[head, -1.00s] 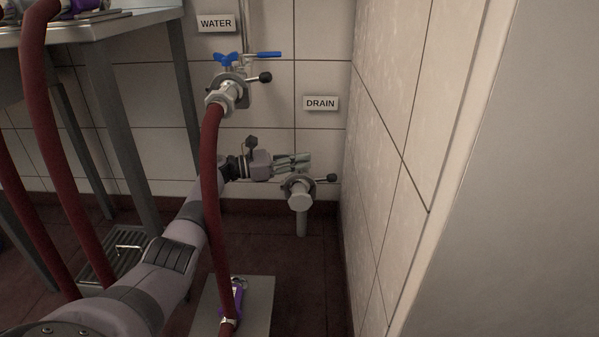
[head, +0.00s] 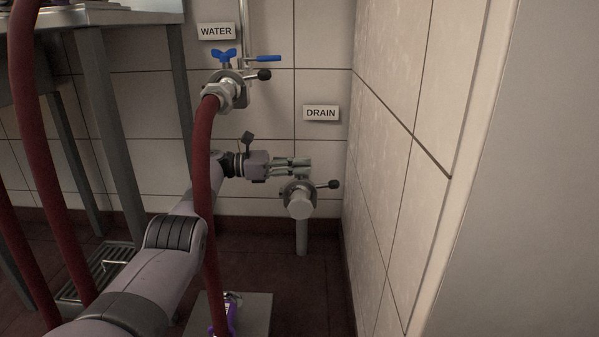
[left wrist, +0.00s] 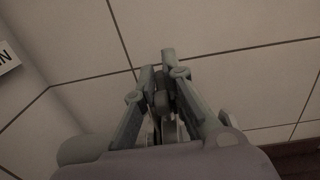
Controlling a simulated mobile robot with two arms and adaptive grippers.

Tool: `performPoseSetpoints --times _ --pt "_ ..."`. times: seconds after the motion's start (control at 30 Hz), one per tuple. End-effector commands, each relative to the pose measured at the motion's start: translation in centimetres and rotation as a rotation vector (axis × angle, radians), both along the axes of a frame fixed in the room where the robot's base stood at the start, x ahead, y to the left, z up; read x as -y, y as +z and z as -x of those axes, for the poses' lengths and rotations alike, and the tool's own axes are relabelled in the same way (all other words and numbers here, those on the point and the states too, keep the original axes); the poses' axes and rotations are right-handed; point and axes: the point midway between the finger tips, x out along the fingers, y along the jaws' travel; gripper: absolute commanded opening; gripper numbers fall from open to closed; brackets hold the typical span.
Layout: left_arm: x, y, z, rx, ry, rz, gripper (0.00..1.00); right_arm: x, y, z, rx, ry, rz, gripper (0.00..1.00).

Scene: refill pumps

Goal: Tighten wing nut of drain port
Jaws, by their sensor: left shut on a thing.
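The drain port (head: 299,203) is a grey capped fitting on a vertical pipe, low by the corner, with a clamp ring and a black-knobbed lever (head: 333,184) on its right. My left gripper (head: 303,167) reaches in from the left, its fingers level and just above the clamp. It is shut on a small part at the top of the clamp, apparently the wing nut. In the left wrist view my left gripper (left wrist: 166,70) has a small dark grey piece (left wrist: 162,101) between its fingers. The fingers hide most of it. My right gripper is not in view.
The water port (head: 226,90) above has a blue wing handle (head: 224,56) and a red hose (head: 203,150) hanging in front of my left arm. A DRAIN sign (head: 321,113) is on the tiles. The side wall (head: 385,170) is close on the right. A steel table (head: 95,90) stands left.

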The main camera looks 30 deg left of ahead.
Motion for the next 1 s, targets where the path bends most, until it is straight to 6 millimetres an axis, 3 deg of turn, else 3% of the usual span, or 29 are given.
performPoseSetpoints --times 0.7,0.73,1.0 --pt "0.29 0.02 -0.07 0.002 -0.024 0.0 0.0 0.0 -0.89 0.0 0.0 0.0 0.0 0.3" --pt "0.3 0.02 -0.07 0.002 -0.024 0.0 0.1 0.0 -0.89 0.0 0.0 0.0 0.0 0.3" --pt "0.14 0.02 -0.04 0.001 -0.021 0.001 0.28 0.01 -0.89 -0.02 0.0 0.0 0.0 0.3"
